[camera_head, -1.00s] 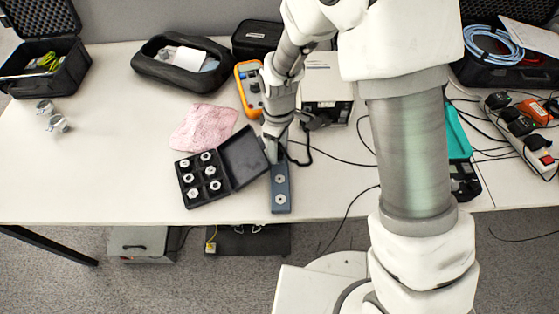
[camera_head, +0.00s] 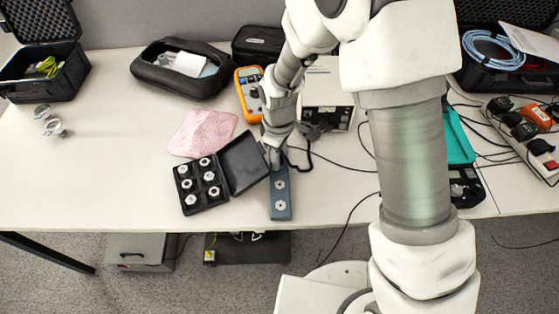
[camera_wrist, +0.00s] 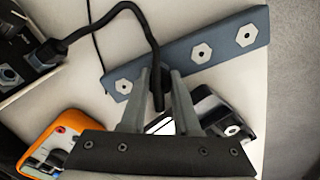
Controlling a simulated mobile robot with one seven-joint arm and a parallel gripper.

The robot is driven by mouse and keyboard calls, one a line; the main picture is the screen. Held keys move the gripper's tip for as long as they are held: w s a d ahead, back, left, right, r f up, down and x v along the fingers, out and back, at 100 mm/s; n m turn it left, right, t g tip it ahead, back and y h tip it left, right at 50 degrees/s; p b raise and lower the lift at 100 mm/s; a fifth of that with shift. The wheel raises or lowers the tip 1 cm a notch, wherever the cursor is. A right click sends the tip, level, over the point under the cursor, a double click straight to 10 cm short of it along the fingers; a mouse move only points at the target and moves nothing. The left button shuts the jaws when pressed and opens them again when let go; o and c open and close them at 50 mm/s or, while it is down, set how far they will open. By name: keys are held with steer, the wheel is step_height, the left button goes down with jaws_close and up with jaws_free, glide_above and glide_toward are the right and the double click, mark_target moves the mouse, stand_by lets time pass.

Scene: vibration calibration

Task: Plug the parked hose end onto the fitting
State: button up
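The blue-grey bar (camera_head: 281,212) lies near the table's front edge. It carries a row of hexagonal fittings; in the wrist view three are bare: one left of my fingers (camera_wrist: 124,86), one to the right (camera_wrist: 202,53) and one near the far end (camera_wrist: 246,35). The black hose (camera_wrist: 152,38) loops from a black connector to my gripper. My gripper (camera_wrist: 158,75) has its fingers on both sides of the black hose end (camera_wrist: 158,92), apparently shut on it, over the bar. The fingers hide part of the bar and whether the hose end touches it.
An open black case (camera_head: 189,208) with several hex pieces stands left of the bar. A pink cloth (camera_head: 203,132), an orange meter (camera_head: 249,92) and a white instrument box (camera_head: 322,92) are behind. Cables cross the table to the right. The left table area is mostly clear.

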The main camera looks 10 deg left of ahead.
jaws_close()
steer(key=shift+r, duration=0.35)
steer(key=shift+r+p, duration=1.4)
steer(key=shift+r, duration=0.25)
steer(key=shift+d, duration=0.1)
